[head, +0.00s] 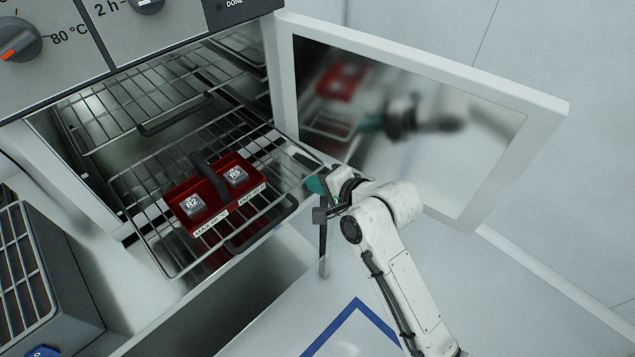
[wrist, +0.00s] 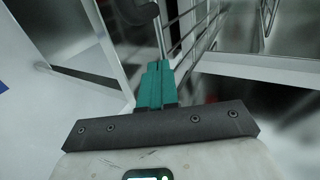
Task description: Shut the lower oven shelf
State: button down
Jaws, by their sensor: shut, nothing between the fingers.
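The lower oven shelf (head: 152,243) is a wire rack pulled part way out of the oven, with a dark handle (head: 262,226) along its front. A red tray (head: 213,205) with two grey blocks marked R2 and R5 sits on it. My gripper (head: 314,184) is at the right front corner of the shelf, its teal fingers shut and empty. In the wrist view the closed fingertips (wrist: 157,68) point at the shelf's wires (wrist: 188,35) and the dark handle end (wrist: 135,10). I cannot tell whether they touch.
The upper shelf (head: 115,108) is inside the oven. The oven door (head: 535,98) stands open on the right, close to my arm, with a reflective inner panel. A grey wire-topped box (head: 60,270) stands at the lower left. Blue tape (head: 357,305) marks the surface in front.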

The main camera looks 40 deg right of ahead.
aim_at(243, 127)
jog(key=w+b, duration=0.5)
jog(key=w, duration=2.2)
jog(key=shift+s, duration=0.15)
